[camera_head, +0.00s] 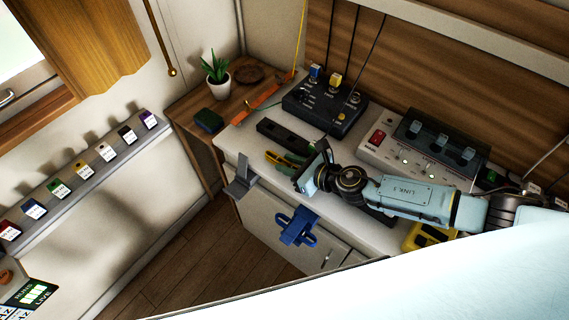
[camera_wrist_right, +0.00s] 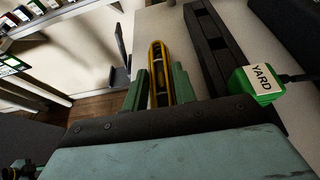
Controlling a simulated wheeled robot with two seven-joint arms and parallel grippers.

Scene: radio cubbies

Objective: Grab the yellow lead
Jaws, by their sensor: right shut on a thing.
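A thin yellow lead (camera_head: 301,42) hangs at the top of the head view, down past the back corner of the white counter. A yellow plug (camera_head: 335,80) sits in the dark box (camera_head: 325,108); whether the lead joins it I cannot tell. My right gripper (camera_head: 287,163) is low over the counter's front left, apart from the hanging lead. In the wrist view its green fingers (camera_wrist_right: 159,88) are shut on a slim yellow-rimmed black thing (camera_wrist_right: 157,62). A green plug (camera_wrist_right: 262,82) marked YARD, with a black cable, is to their right. My left gripper is out of view.
A pale box with a red switch (camera_head: 377,138) stands right of the dark box. A potted plant (camera_head: 217,80) stands on the wooden shelf at the back. A black bar (camera_head: 282,135) lies beside the gripper. A blue fixture (camera_head: 297,228) juts from the cabinet front.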

